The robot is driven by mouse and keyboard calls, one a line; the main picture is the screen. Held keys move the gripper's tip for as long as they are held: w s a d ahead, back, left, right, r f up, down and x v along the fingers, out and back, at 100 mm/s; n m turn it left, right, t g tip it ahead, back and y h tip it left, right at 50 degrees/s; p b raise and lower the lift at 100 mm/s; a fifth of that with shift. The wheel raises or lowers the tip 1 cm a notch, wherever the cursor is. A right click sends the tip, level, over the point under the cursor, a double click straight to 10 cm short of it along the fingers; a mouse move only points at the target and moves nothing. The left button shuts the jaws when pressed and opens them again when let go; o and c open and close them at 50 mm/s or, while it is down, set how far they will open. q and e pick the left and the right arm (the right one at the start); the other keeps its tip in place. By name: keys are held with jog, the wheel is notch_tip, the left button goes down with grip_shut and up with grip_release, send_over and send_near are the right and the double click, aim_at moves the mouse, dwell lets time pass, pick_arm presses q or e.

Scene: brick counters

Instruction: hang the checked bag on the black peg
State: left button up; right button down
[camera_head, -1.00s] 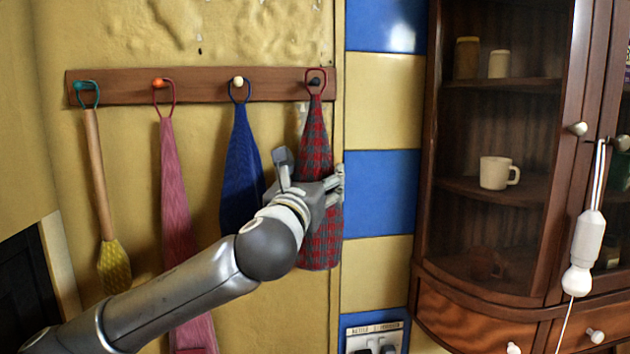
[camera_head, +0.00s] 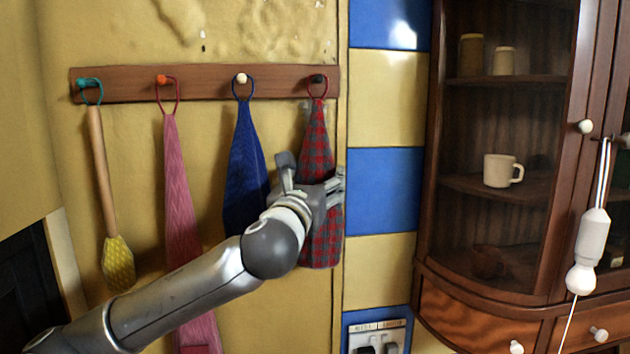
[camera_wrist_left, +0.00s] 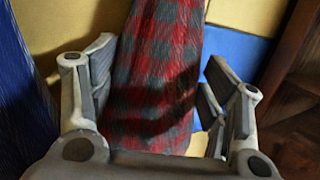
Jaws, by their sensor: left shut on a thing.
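The red and grey checked bag (camera_head: 318,145) is upright in front of the wall below the black peg (camera_head: 317,78). Its red loop shows around the peg, with the top of the loop close to the peg's upper side. Whether the loop bears on the peg I cannot tell. My left gripper (camera_head: 312,175) is shut on the bag around its middle and hides part of it. In the left wrist view the bag (camera_wrist_left: 160,60) runs between the two fingers of my left gripper (camera_wrist_left: 157,65). My right gripper is out of view.
On the wooden rail (camera_head: 205,84), a blue cloth (camera_head: 244,150) hangs left of the bag, then a pink cloth (camera_head: 180,200) and a yellow-headed brush (camera_head: 117,262). A glass-fronted cabinet (camera_head: 430,190) stands right. A socket plate (camera_head: 377,327) is below.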

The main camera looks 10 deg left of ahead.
pick_arm(q)
jog(key=o, duration=1.1)
